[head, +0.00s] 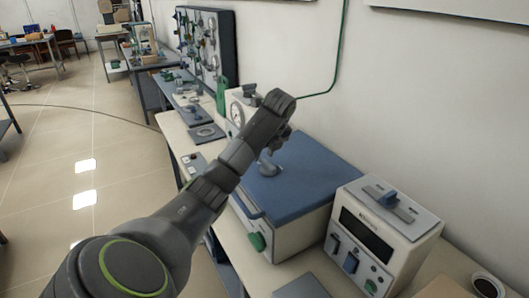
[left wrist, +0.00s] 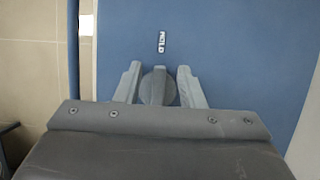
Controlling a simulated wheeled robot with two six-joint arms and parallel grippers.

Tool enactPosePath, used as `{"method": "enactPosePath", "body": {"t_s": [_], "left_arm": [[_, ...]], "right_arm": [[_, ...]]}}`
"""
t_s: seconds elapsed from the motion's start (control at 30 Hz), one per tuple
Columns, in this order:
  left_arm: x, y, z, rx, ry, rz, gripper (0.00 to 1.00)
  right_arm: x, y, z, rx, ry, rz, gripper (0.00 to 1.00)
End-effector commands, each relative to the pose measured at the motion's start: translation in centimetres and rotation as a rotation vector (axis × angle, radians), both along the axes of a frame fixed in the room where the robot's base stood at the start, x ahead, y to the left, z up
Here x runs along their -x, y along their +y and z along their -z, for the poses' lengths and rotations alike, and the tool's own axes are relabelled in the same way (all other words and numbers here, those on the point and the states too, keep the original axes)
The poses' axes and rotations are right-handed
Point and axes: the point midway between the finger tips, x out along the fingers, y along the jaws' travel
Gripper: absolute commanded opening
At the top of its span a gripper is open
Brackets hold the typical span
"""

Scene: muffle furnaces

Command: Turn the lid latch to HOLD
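The lid latch is a grey round knob with a raised ridge, on the flat blue lid (head: 310,176). It shows in the left wrist view (left wrist: 157,86), with its ridge running roughly up the picture. A small HOLD label (left wrist: 162,43) is on the lid just above the knob, nearly in line with the ridge. My left gripper (left wrist: 158,78) is open, one finger on each side of the knob, with narrow gaps showing. In the head view my left gripper (head: 274,152) is over the lid and partly hidden by its own wrist. The right gripper is not in view.
The blue-lidded box has a green knob (head: 257,241) on its front. A white control unit (head: 385,232) stands close on its right. A gauge device (head: 237,112) stands behind. The wall is close along the bench's far side.

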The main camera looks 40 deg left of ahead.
Motion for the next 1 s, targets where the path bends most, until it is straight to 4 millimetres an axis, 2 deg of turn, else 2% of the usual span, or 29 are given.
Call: {"method": "enactPosePath", "body": {"t_s": [0.03, 0.6, 1.0], "left_arm": [[0.0, 0.0, -1.1, 0.000, 0.000, 0.000, 0.35], [0.0, 0.0, -7.7, -0.001, -0.002, -0.001, 0.35], [0.0, 0.0, -8.3, -0.001, -0.002, -0.001, 0.35]], "right_arm": [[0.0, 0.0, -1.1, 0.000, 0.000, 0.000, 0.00], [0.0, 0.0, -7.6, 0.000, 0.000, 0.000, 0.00], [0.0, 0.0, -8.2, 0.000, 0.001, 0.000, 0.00]]}}
